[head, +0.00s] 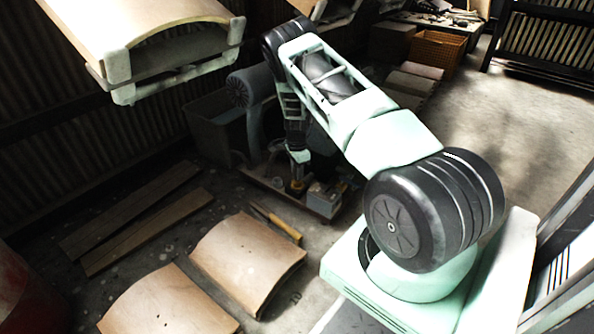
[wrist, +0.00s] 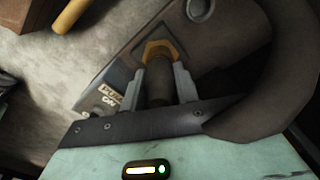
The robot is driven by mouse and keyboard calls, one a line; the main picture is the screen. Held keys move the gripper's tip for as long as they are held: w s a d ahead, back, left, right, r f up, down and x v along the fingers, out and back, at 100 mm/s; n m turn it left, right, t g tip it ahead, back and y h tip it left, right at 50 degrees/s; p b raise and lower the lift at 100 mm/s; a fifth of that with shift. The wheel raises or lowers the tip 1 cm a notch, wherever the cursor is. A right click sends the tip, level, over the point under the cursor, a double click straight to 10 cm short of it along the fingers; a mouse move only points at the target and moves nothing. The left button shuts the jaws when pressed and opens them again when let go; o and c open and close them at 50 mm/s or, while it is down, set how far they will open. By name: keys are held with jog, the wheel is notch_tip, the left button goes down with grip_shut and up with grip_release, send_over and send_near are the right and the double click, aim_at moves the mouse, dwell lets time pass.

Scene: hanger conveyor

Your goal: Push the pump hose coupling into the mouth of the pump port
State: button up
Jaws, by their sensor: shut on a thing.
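My gripper (wrist: 160,85) is shut on a dark cylindrical part, the pump hose coupling (wrist: 159,82), in the wrist view. The coupling's far end points at a yellow-orange ring, the pump port (wrist: 158,49), and appears to meet or overlap it. I cannot tell how deep it sits, as the coupling and fingers cover the mouth. A thick dark hose (wrist: 285,95) curves along the right side. In the head view my gripper (head: 298,172) is small and dark, low over a cart, with a yellow part (head: 296,187) just below it.
A grey box with a label (wrist: 103,98) is left of the fingers in the wrist view. The low cart (head: 327,208) stands beside a grey bin (head: 215,125). Curved wooden panels (head: 247,258) and planks (head: 130,215) lie on the floor. A loaded hanger (head: 160,60) hangs upper left.

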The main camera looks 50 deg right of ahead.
jog(key=shift+f, duration=0.6)
jog(key=o, duration=0.7)
jog(key=o, duration=0.6)
jog(key=shift+c, duration=0.2)
jog(key=shift+r, duration=0.15)
notch_tip(320, 180, up, 12)
jog(key=p, duration=0.5)
